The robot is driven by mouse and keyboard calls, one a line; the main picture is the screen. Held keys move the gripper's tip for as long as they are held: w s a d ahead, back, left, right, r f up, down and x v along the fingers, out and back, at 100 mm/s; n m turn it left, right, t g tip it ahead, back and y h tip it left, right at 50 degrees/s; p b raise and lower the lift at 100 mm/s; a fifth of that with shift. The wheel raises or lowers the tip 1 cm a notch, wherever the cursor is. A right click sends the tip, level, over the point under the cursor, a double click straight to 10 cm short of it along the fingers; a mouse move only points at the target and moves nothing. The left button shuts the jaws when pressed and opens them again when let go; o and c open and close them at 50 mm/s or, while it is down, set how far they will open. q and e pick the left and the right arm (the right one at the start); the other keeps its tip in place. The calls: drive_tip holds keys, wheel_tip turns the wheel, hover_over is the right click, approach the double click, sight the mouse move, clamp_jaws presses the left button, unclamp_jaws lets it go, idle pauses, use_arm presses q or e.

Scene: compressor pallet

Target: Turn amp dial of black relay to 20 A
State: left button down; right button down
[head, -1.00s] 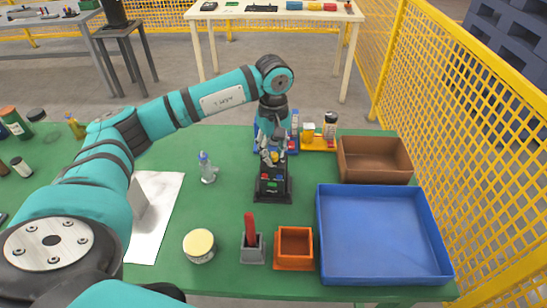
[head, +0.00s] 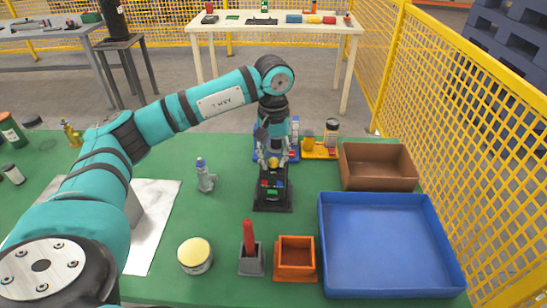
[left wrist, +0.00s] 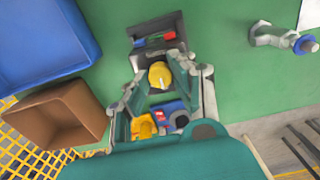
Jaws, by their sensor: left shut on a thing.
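The black relay (head: 272,206) stands on the green table, with small red, blue and green parts on its front face. Its yellow amp dial (head: 273,163) is on the upper part; it also shows in the left wrist view (left wrist: 159,76). My left gripper (head: 272,158) comes down from above and is shut on the dial, with a finger on each side of it. The wrist view shows the fingers flanking the dial and the relay's dark end (left wrist: 150,30) beyond. The dial's scale is too small to read. My right gripper is out of view.
Behind the relay are a blue bin (head: 294,152) and a yellow tray (head: 320,151) with jars. To the right are a brown bin (head: 378,168) and a blue tray (head: 388,245).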

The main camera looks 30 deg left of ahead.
sight(273, 160)
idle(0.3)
use_arm(q)
drive_tip(key=c, duration=1.1)
unclamp_jaws()
drive_tip(key=shift+r, duration=0.1)
wheel_tip(273, 160, up, 12)
drive_tip(key=shift+f, duration=0.1)
